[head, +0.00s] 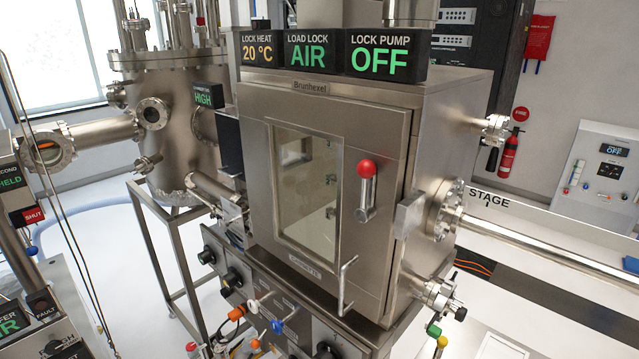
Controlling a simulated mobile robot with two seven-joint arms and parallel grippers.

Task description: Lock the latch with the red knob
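The latch (366,200) is a short metal lever with a round red knob (367,168) at its top. It sits on the right part of the steel door (285,110) of the load lock chamber, and the knob points up. A metal block (410,214) stands at the door's right edge, to the right of the latch and apart from the knob. The door has a tall window (305,190) and a bent handle (345,285) low on its right. It looks closed or nearly so; I cannot tell whether it is fully shut. Neither of my grippers is in view.
Displays reading 20 °C, AIR and OFF (387,54) stand on the chamber top. Pipe flanges (447,210) stick out on the right side. Coloured valve knobs (278,326) sit below the door. Another panel (30,215) stands at the left edge.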

